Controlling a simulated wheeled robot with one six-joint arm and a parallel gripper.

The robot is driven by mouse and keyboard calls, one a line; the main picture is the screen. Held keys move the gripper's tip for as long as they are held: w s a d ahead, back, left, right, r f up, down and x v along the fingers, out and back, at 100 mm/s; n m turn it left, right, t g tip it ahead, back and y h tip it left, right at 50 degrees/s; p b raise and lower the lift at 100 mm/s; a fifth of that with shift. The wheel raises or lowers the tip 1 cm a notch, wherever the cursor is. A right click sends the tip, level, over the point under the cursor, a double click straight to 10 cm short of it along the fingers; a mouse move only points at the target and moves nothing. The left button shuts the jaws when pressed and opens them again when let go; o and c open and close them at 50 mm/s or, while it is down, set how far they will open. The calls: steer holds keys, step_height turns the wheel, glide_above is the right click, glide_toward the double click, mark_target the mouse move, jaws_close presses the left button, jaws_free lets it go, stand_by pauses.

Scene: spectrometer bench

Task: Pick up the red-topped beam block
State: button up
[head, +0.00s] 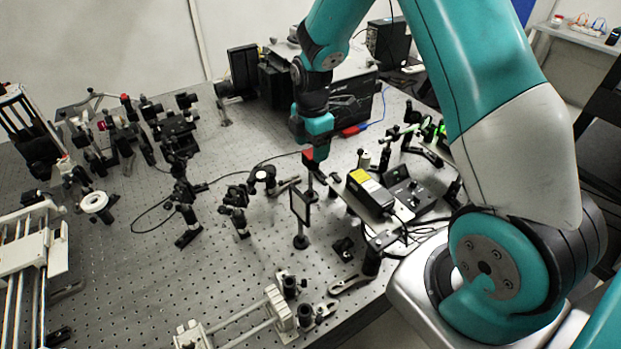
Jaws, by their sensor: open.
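The beam block's red top (308,156) shows near the middle of the head view, on a slim dark post among the optics. My gripper (318,150) points down right at it, with a teal finger just to the right of the red top. The gripper is open. The finger covers part of the block, and the far finger is hard to make out. I cannot tell whether the fingers touch the block or only stand around or beside it.
A black box with a yellow label (370,193) stands close on the right. A dark square plate on a post (300,207) stands just in front. Mounted optics (180,135) crowd the left, and a large dark instrument (345,98) stands behind. The perforated bench (140,270) is bare at front left.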

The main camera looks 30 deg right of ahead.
mark_target(311, 153)
steer(key=shift+w+f+p, duration=0.15)
steer(key=shift+f+p, duration=1.3)
steer(key=shift+f, duration=1.2)
steer(key=shift+c, duration=0.4)
jaws_close()
